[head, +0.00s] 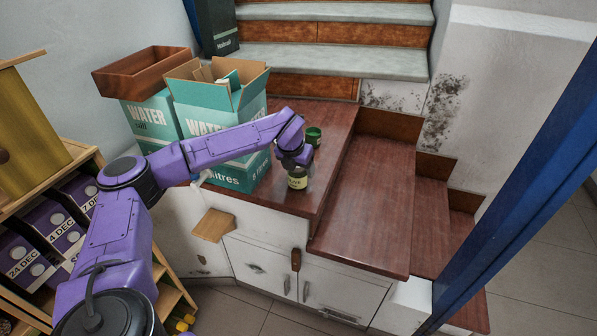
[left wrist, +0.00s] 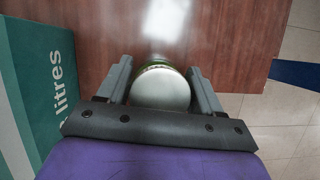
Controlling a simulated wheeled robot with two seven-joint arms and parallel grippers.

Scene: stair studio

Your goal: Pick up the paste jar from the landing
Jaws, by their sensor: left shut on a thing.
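A small jar (head: 297,181) with a cream label stands near the front edge of the dark wooden landing (head: 265,194). My left gripper (head: 296,160) is above it, pointing down, and is shut on it. In the left wrist view my two fingers (left wrist: 162,88) sit on either side of the jar, whose round pale top (left wrist: 160,92) has a green edge behind it. The jar's label is too small to read fully. I cannot tell whether the jar touches the landing. My right gripper is in neither view.
A green jar (head: 314,135) stands just behind my left gripper. Teal water boxes (head: 215,90) stand close on the left, one with a wooden tray (head: 145,70) on top. Wooden steps (head: 367,205) go down to the right. A blue post (head: 520,190) crosses the right side.

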